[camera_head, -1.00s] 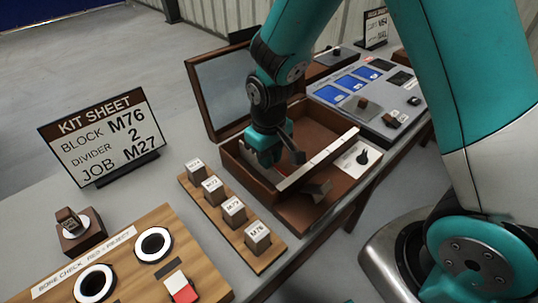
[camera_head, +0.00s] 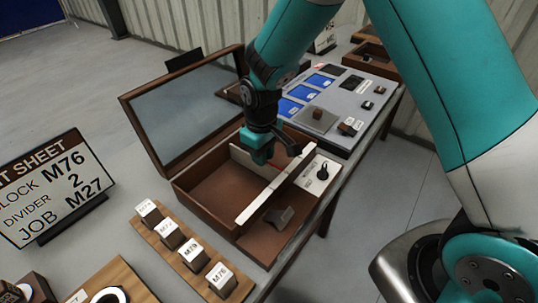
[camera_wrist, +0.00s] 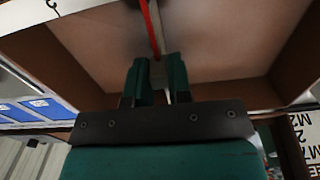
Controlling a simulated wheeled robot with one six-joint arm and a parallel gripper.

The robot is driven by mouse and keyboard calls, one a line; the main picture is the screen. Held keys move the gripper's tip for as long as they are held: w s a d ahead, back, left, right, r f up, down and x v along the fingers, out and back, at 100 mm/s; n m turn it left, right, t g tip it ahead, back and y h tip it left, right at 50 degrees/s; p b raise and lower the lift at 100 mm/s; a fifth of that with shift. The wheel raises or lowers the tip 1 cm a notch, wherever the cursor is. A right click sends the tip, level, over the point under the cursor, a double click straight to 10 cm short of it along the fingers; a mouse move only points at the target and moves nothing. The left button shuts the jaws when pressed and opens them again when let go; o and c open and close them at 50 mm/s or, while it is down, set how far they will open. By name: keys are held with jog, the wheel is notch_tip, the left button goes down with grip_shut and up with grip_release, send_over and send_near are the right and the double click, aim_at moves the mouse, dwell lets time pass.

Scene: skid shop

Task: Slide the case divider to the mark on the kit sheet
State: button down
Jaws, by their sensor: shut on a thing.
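The wooden case (camera_head: 203,203) stands open on the bench, its glazed lid (camera_head: 185,105) tilted back. A pale upright divider (camera_head: 252,165) crosses the inside from back to front, right of the case's middle. My gripper (camera_head: 272,150) is over it and shut on its upper part. In the wrist view, a red strip (camera_wrist: 150,25) on the divider runs up from between my fingers (camera_wrist: 158,78). A white strip (camera_head: 262,196) lies along the case's front rim; its marks are too small to read. The kit sheet (camera_head: 55,190) at the left reads block M76, divider 2, job M27.
A wooden rack (camera_head: 178,250) with several labelled blocks lies in front left. A white plate with a black knob (camera_head: 322,173) and a panel with blue screens (camera_head: 345,105) are to the right.

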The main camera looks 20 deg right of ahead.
jog(key=c, duration=1)
grip_release()
jog(key=shift+c, duration=0.2)
jog(key=shift+r, duration=0.1)
notch_tip(320, 180, up, 17)
jog(key=shift+r+b, duration=0.15)
jog(key=shift+b, duration=0.15)
jog(key=s+a+r+y, duration=0.1)
jog(key=s+y, duration=0.1)
jog(key=s, duration=1)
jog(key=s+a+r+y, duration=0.1)
jog(key=s+r+y, duration=0.1)
jog(key=s, duration=0.9)
jog(key=shift+s+r+n, duration=0.15)
jog(key=shift+s+n, duration=0.15)
jog(key=shift+s, duration=0.1)
